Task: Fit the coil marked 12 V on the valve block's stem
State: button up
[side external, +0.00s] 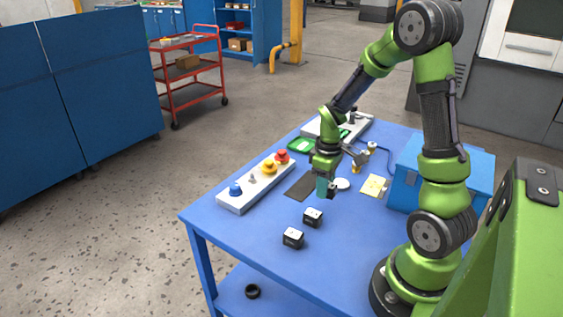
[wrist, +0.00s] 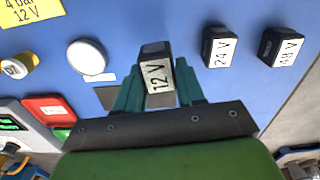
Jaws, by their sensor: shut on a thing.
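My gripper (side external: 325,187) is shut on the coil marked 12 V, a dark block with a white label (wrist: 157,76). In the wrist view my gripper (wrist: 158,90) has its two teal fingers on either side of it. In the side view the held coil (side external: 332,193) is mostly hidden by the fingers, and appears above the table. A long pale block (side external: 240,197) with blue, yellow and red knobs and a small grey upright post (side external: 252,178) lies left of my gripper. I cannot tell whether this is the valve block with the stem.
Coils marked 24 V (wrist: 220,46) and 48 V (wrist: 279,46) stand apart on the blue table (side external: 245,232). A yellow note (wrist: 30,10) reads 4 bar, 12 V. A white disc (wrist: 87,57) lies near it. A blue box (side external: 408,175) stands right; another pale panel (side external: 362,125) lies behind.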

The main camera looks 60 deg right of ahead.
notch_tip(320, 180, up, 5)
jog(key=shift+f, duration=0.1)
jog(key=shift+w+a, duration=0.15)
jog(key=shift+a, duration=0.15)
jog(key=shift+n, duration=0.4)
jog(key=w+a, duration=0.1)
jog(key=w, duration=0.5)
jog(key=w+a, duration=0.1)
jog(key=w, duration=0.5)
jog(key=w+a, duration=0.2)
jog(key=w, duration=0.4)
jog(key=shift+w+f, duration=0.3)
jog(key=shift+f, duration=0.05)
jog(key=shift+w+a+f+m, duration=0.2)
jog(key=shift+w+f, duration=0.2)
jog(key=shift+w, duration=0.3)
jog(key=shift+w+a+f+m, duration=0.2)
jog(key=shift+w+f, duration=0.15)
jog(key=shift+w, duration=0.35)
jog(key=shift+f, duration=0.4)
jog(key=shift+f, duration=0.35)
